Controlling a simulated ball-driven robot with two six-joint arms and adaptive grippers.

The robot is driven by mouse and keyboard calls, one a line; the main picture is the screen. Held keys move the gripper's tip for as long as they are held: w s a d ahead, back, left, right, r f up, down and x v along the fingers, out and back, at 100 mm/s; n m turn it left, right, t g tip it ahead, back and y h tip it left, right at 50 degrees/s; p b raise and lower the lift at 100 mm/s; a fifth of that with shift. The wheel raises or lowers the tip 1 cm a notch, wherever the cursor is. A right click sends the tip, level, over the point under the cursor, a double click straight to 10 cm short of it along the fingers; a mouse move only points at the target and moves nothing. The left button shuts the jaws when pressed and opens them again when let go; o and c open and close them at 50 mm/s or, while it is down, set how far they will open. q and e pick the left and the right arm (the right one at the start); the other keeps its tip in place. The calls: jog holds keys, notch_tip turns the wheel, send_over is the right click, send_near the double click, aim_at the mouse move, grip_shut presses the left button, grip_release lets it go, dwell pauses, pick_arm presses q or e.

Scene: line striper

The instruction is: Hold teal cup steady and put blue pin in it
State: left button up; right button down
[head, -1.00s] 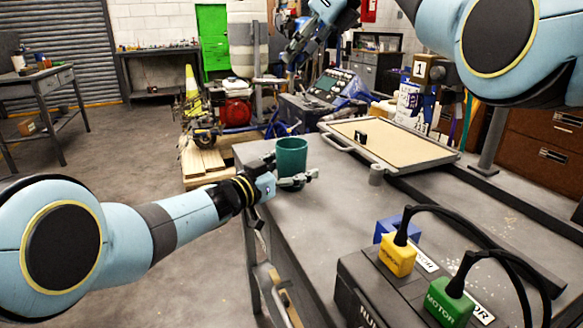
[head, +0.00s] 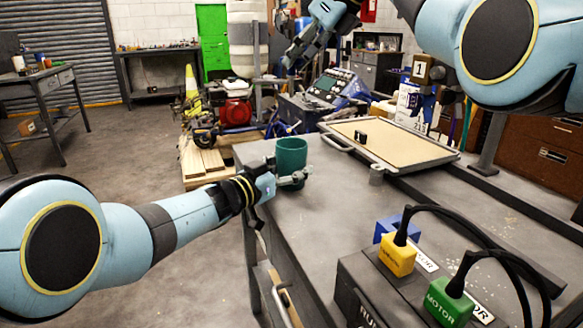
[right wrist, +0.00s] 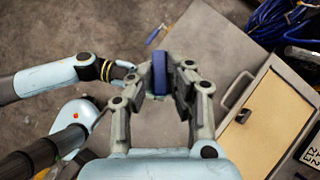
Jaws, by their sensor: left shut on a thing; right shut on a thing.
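The teal cup (head: 291,156) stands upright near the far left corner of the grey workbench in the head view. My left gripper (head: 293,180) is shut on the cup's lower side. My right gripper (head: 291,62) is higher up in the head view, above and apart from the cup. In the right wrist view it is shut on the blue pin (right wrist: 160,73), which sits between its fingers. The pin is hard to make out in the head view. In the right wrist view the cup is mostly hidden behind my right gripper.
A framed tan board (head: 390,142) with a small black piece lies right of the cup, with a small grey cylinder (head: 376,174) beside it. Yellow (head: 397,261) and green (head: 449,301) plugs with black cables fill the near bench. The bench between is mostly clear.

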notch_tip(320, 180, down, 12)
dwell(1.4)
jog(key=shift+f, duration=0.1)
jog(key=c, duration=1.2)
grip_release()
jog(key=v, duration=1.2)
pick_arm(q)
jog(key=o, duration=1.3)
